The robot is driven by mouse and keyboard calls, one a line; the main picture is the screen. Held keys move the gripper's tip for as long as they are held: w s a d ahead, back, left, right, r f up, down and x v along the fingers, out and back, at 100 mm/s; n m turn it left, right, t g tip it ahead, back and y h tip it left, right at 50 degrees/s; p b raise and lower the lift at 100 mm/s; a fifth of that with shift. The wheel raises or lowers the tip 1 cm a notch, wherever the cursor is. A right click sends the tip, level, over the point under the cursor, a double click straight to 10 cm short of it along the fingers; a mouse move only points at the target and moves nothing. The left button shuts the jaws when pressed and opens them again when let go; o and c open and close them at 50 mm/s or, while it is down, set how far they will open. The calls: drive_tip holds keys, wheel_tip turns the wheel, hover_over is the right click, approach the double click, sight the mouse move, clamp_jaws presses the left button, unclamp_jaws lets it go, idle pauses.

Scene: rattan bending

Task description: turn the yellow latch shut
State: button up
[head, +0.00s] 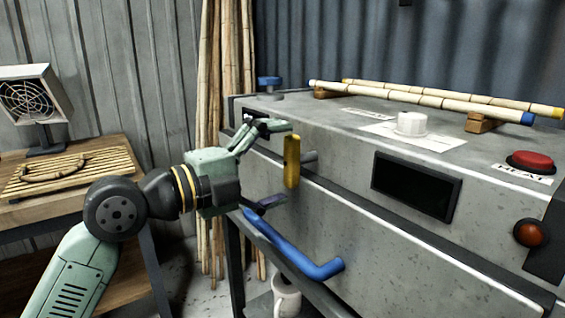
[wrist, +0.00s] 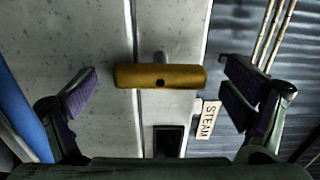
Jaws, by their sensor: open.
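The yellow latch (head: 291,160) is a short bar on the front of the grey steam box (head: 330,215), near its left end. It stands upright in the head view, near the seam between lid and body. In the wrist view the latch (wrist: 160,76) lies crosswise between my fingers, with a dark hole at its middle. My gripper (head: 276,164) is open, one finger above and one below the latch's level. In the wrist view my gripper (wrist: 160,80) shows a clear gap between each finger and the latch's ends.
A blue handle (head: 290,250) sticks out below the latch. A blue knob (head: 269,84) and bamboo canes (head: 420,98) are on the lid. A STEAM label (wrist: 209,119) is near the right finger. A wooden bench (head: 75,180) with a fan stands left.

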drive_tip(key=v, duration=1.1)
